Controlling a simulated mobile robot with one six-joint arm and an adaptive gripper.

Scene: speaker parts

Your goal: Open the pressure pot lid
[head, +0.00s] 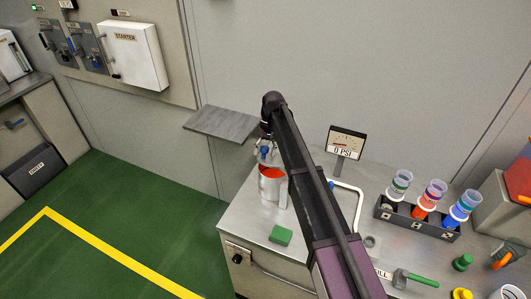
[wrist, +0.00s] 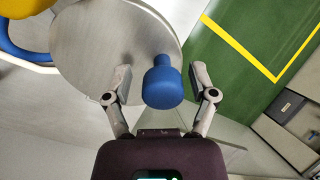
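The pressure pot (head: 270,190) is a pale metal cylinder at the workbench's left side, with orange showing at its mouth. In the wrist view, a round pale grey disc that looks like the lid (wrist: 95,40) carries a blue knob (wrist: 163,85). A small blue part, apparently the same knob (head: 264,153), shows just above the pot in the head view. My gripper (wrist: 161,78) is open, its fingers on either side of the knob with visible gaps. In the head view my arm partly hides the gripper, and how the lid meets the pot is unclear.
A gauge reading 0 PSI (head: 346,143) stands behind the pot, near a white bent tube (head: 357,205). A green block (head: 281,235) lies in front. A rack (head: 418,219) of coloured cups stands right. A grey shelf (head: 222,122) juts from the wall at left.

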